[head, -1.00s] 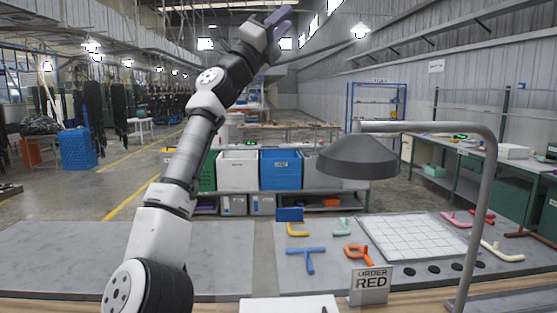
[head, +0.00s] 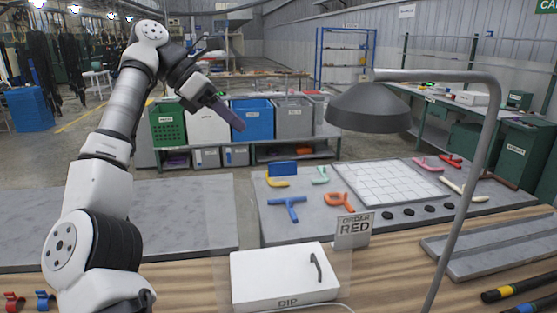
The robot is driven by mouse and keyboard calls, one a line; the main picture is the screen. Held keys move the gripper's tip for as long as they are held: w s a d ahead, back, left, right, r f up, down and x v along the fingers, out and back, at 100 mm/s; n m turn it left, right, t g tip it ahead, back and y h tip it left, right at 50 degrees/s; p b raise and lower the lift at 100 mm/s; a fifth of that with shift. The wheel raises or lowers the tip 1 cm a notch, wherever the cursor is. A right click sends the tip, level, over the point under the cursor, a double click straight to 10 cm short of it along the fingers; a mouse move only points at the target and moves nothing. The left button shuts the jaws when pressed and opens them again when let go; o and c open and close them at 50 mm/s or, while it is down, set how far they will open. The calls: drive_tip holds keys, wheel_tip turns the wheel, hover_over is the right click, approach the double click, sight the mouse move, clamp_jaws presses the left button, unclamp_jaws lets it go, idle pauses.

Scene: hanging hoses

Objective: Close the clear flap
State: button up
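A white box (head: 284,290) marked "DIP" lies on the wooden bench at the bottom middle, with a dark curved handle (head: 316,268) on its top right. A faint see-through sheet (head: 343,272) seems to show beside the box; I take it for the clear flap, but its edges, hinge and angle are too faint to tell. My gripper (head: 236,124) is up in the air, left of centre, above and behind the box and well apart from it. A long grey-purple finger points down and right. I see nothing held; the finger gap is not clear.
A grey lamp (head: 368,107) on a bent pole stands right of the box. An "ORDER RED" sign (head: 354,231) stands behind it. Coloured pipe pieces (head: 288,206) and a white grid (head: 388,182) lie on the grey board. Dark hoses lie at bottom right.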

drive_tip(key=p+x, duration=0.1)
drive_tip(key=x, duration=1.2)
drive_tip(key=shift+d+f, duration=0.15)
drive_tip(key=shift+d, duration=0.05)
clamp_jaws()
